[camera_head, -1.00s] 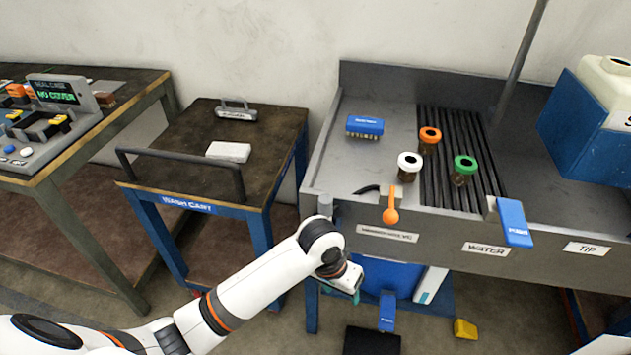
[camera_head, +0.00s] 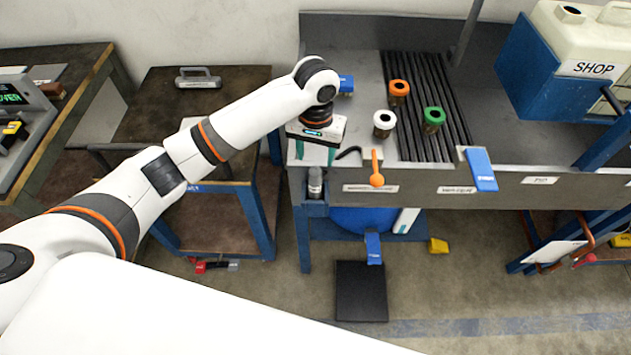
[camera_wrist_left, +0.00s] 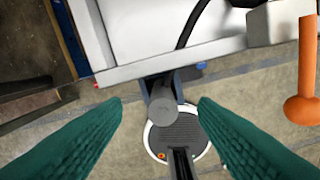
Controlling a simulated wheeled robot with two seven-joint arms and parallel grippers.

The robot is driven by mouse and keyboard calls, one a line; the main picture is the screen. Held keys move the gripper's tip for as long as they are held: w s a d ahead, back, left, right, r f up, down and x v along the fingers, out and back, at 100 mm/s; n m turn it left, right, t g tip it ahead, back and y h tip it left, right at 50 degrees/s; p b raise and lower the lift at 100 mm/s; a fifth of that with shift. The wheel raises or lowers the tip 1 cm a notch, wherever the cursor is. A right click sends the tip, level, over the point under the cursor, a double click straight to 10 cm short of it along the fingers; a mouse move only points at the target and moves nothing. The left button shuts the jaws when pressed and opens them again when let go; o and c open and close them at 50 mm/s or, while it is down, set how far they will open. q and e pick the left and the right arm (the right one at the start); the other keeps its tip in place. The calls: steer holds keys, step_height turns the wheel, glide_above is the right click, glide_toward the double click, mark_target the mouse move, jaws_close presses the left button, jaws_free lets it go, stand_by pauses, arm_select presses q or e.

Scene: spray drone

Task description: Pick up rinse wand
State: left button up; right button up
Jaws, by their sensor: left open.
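A grey cylinder, which looks like the rinse wand (camera_head: 315,182), stands in a blue bracket at the left front corner of the sink. In the left wrist view the wand (camera_wrist_left: 163,108) shows its grey end from above, between my fingers in the picture. My left gripper (camera_head: 315,155) is open, pointing down above the wand, with its two green fingers apart. The fingers (camera_wrist_left: 160,104) are empty. I cannot tell the exact height gap to the wand. My right gripper is not in view.
An orange lever (camera_head: 376,170) hangs on the sink (camera_head: 340,175) front, right of the wand, with a black hose (camera_head: 348,152) near it. White, orange and green-ringed nozzles stand in the sink. The wash cart (camera_head: 150,105) is at left.

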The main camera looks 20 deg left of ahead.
mark_target(316, 169)
arm_select(q)
steer(key=f, duration=0.1)
steer(key=s+f, duration=0.1)
steer(key=f, duration=0.1)
steer(key=shift+d+f, duration=0.1)
steer(key=shift+f, duration=0.2)
steer(key=shift+w+f+p, duration=0.1)
steer(key=shift+f+p, duration=0.2)
steer(key=shift+f, duration=0.3)
steer(key=f, duration=0.3)
steer(key=shift+s+f+p, duration=0.25)
steer(key=shift+s+p, duration=0.05)
steer(key=shift+p, duration=0.1)
steer(key=shift+f, duration=0.65)
steer(key=shift+r, duration=0.1)
steer(key=c, duration=1.1)
